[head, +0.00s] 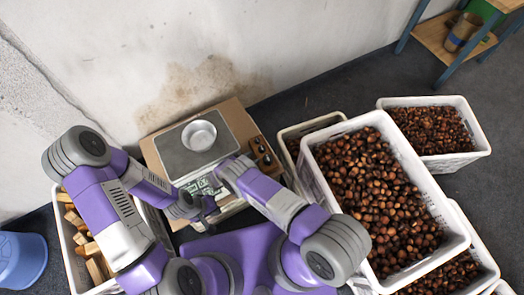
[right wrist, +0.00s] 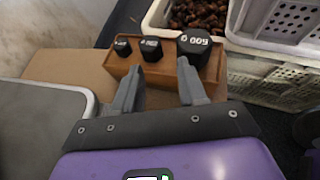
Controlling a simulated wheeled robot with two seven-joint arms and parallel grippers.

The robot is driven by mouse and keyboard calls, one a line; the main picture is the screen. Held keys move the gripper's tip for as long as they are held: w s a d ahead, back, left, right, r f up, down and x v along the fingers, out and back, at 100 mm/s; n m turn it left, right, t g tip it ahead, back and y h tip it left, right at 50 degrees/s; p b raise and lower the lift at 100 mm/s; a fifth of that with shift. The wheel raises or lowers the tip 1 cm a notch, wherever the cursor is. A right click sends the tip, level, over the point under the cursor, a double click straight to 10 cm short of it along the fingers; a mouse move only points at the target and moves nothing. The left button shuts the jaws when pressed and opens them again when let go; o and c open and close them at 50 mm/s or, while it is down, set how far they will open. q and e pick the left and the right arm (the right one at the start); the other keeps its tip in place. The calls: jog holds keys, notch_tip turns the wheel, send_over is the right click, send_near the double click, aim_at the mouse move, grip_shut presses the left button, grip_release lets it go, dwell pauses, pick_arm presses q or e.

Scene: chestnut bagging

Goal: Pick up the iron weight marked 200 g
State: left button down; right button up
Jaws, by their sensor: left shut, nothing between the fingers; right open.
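A wooden block (right wrist: 128,67) holds three black iron weights in a row, rising in size from left to right in the right wrist view. The middle weight (right wrist: 151,47) has a white marking too blurred to read surely. The largest weight (right wrist: 193,46) carries an upside-down marking that looks like 500 g. The smallest weight (right wrist: 122,46) is at the left. My right gripper (right wrist: 158,65) is open, its fingertips either side of the middle weight's line, the right one overlapping the largest weight in view. My left gripper (head: 206,210) is shut and empty in front of the scale.
The scale (head: 176,162) with a metal bowl (head: 199,135) stands left of the weights on a cardboard box (head: 238,118). White crates of chestnuts (head: 446,225) stand at the right. A crate of wood pieces (head: 66,245) and a blue stool (head: 22,258) are at the left.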

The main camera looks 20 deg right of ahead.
aim_at(261, 149)
jog(key=shift+t, duration=0.5)
jog(key=x, duration=0.2)
jog(key=b+x, duration=0.1)
jog(key=x, duration=0.1)
jog(key=w+x, duration=0.1)
jog(key=x, duration=0.2)
jog(key=shift+r+b, duration=0.25)
jog(key=shift+b, duration=0.15)
grip_shut()
